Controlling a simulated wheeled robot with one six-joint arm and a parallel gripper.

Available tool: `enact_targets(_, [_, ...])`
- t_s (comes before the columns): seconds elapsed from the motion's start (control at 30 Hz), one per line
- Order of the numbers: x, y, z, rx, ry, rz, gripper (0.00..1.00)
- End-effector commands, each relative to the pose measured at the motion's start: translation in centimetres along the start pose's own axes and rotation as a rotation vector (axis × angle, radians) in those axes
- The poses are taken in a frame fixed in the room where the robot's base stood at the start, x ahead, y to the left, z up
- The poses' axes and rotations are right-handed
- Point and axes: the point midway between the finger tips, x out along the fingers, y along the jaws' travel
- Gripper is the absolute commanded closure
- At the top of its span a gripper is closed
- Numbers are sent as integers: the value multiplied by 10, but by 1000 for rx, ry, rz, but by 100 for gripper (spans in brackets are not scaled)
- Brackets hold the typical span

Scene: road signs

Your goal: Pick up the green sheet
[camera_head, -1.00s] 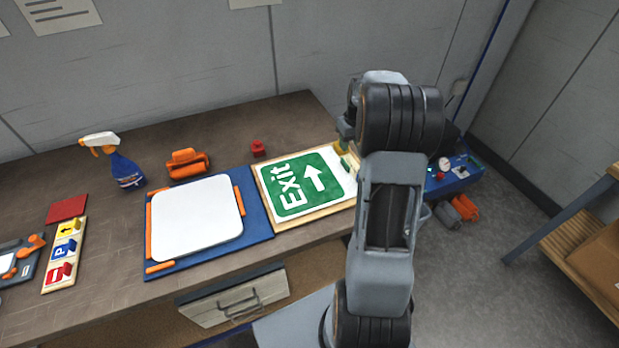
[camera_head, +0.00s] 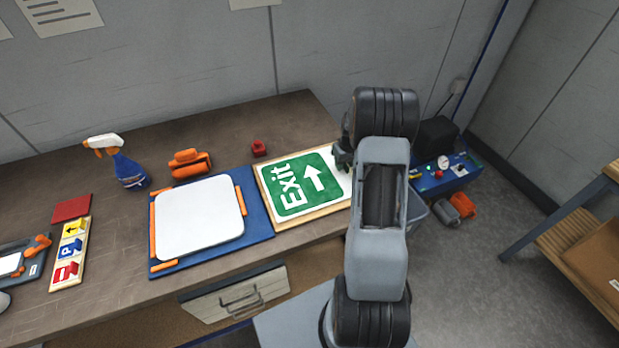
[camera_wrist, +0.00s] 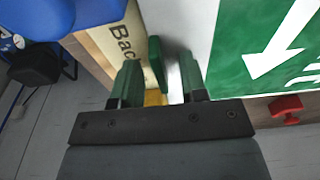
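The green sheet (camera_head: 306,184), printed with "Exit" and an arrow inside a white border, lies flat on a wooden board (camera_head: 312,213) on the bench. In the wrist view the sheet (camera_wrist: 250,78) fills the upper right, and the board (camera_wrist: 98,48) shows part of a word, "Bac". My gripper (camera_head: 342,156) is at the sheet's right edge. In the wrist view my gripper (camera_wrist: 160,86) is open, its fingers apart. A small upright green tab (camera_wrist: 156,62) stands between them, nearer the left finger. I cannot tell whether either finger touches it.
A blue board (camera_head: 263,228) with a white panel (camera_head: 198,218) lies left of the sheet. A red block (camera_head: 259,148) and an orange tool (camera_head: 189,163) sit behind them. A spray bottle (camera_head: 126,170) stands further left. A blue machine (camera_head: 447,173) is beyond the bench's right end.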

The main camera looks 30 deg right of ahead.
Motion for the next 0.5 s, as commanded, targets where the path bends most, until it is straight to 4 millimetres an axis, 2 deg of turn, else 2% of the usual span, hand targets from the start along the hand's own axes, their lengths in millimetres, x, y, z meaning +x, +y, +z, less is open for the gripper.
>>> enact_targets(0.2, [0,0,0,0,1,0,62])
enact_targets(0.5, [0,0,0,0,1,0,90])
